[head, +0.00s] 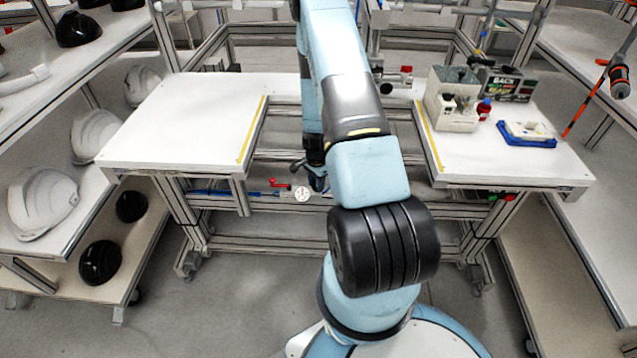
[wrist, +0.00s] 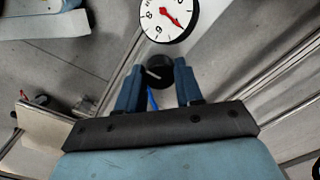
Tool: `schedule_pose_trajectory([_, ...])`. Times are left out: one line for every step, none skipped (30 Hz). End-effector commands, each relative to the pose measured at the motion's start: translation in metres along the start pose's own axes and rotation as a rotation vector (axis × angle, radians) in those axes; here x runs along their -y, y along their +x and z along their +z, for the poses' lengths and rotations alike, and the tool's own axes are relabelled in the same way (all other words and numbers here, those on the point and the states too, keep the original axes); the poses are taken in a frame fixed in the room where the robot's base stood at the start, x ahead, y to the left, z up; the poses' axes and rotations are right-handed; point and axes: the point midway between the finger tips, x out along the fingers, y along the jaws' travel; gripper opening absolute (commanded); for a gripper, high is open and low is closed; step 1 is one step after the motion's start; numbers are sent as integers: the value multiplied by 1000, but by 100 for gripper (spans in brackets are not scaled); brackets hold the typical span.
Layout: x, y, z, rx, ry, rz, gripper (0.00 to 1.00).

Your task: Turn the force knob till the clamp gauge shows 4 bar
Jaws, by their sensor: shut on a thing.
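The clamp gauge (wrist: 168,16) is a round white dial with a red needle at the top of the wrist view, seen turned over. Its needle points to the dial's lower right in that view; I cannot read the exact value. The dark round force knob (wrist: 158,70) sits just below the gauge. My gripper (wrist: 159,80) has its two blue fingers either side of the knob, shut on it. In the head view the gauge (head: 302,194) is small under the bench gap, and my gripper (head: 316,180) is beside it, partly hidden by my arm; the knob is hidden there.
A red-handled valve (head: 280,184) is left of the gauge. White bench tops stand left (head: 190,120) and right (head: 500,160). A grey box fixture (head: 452,98) and a blue tray (head: 527,140) are on the right one. Shelves with helmet shells (head: 42,203) are at far left.

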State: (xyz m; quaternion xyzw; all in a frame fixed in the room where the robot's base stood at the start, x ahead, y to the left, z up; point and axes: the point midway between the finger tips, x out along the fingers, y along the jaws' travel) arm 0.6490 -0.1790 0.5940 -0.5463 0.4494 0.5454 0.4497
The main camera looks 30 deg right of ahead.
Motion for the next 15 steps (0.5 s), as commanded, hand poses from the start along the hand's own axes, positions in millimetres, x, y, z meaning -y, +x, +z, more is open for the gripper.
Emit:
schedule_pose_trajectory([-3,2,5,10,-4,8,5])
schedule_pose_trajectory([-3,2,5,10,-4,8,5])
schedule_pose_trajectory([-3,2,5,10,-3,8,5])
schedule_pose_trajectory([-3,2,5,10,-3,8,5])
schedule_pose_trajectory([-3,2,5,10,-3,8,5])
schedule_pose_trajectory([-3,2,5,10,-3,9,5])
schedule_pose_trajectory([-3,2,5,10,-3,9,5])
schedule_pose_trajectory([-3,2,5,10,-2,9,5])
schedule_pose_trajectory([-3,2,5,10,-2,9,39])
schedule_pose_trajectory([-3,2,5,9,-2,8,42])
schedule_pose_trajectory([-3,2,4,8,-1,8,45])
schedule_pose_trajectory([-3,2,4,8,-1,7,49])
schedule_pose_trajectory([-3,2,3,7,-1,7,52])
schedule_pose_trajectory([-2,1,3,6,0,6,55])
schedule_pose_trajectory([-2,1,3,6,0,6,59])
